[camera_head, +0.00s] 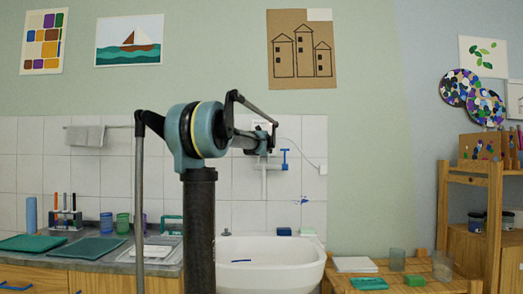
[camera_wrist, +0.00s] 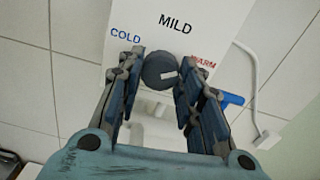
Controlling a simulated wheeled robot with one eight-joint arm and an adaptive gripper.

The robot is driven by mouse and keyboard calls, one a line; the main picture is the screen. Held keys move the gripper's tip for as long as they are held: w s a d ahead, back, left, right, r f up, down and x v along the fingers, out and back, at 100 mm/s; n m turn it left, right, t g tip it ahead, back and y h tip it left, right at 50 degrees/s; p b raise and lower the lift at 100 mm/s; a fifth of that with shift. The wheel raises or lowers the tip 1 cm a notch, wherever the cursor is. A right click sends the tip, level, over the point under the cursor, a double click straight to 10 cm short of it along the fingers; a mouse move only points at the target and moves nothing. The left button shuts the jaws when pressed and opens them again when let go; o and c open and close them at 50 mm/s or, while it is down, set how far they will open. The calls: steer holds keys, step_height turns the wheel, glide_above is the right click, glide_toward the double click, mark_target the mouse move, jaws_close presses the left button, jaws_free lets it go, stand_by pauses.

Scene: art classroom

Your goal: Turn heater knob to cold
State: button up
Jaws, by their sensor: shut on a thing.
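The heater (camera_wrist: 205,20) is a white panel on the tiled wall, marked COLD at left, MILD at top and WARM at right in the wrist view. Its dark round knob (camera_wrist: 154,67) sits below MILD. The knob's short white mark lies right of its centre, on the WARM side. My gripper (camera_wrist: 159,75) is shut on the knob, with one blue-grey finger on each side. The right finger partly covers the WARM label. In the head view my gripper (camera_head: 266,142) is at the wall above the sink, and my arm hides the knob there.
A blue tap handle (camera_head: 284,158) and a white pipe (camera_head: 264,182) are below the heater. A white cable (camera_wrist: 255,95) runs beside it on the right. The white sink (camera_head: 290,250) stands below, between a counter (camera_head: 120,264) and a low wooden table (camera_head: 410,284).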

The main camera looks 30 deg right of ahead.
steer(key=n, duration=0.7)
steer(key=shift+a, duration=0.15)
steer(key=n, duration=0.6)
steer(key=shift+n, duration=0.3)
steer(key=n, duration=0.5)
steer(key=shift+f, duration=0.1)
steer(key=shift+n, duration=2.4)
steer(key=o, duration=1.1)
steer(key=shift+w, duration=0.1)
steer(key=shift+c, duration=0.2)
steer(key=v, duration=1.2)
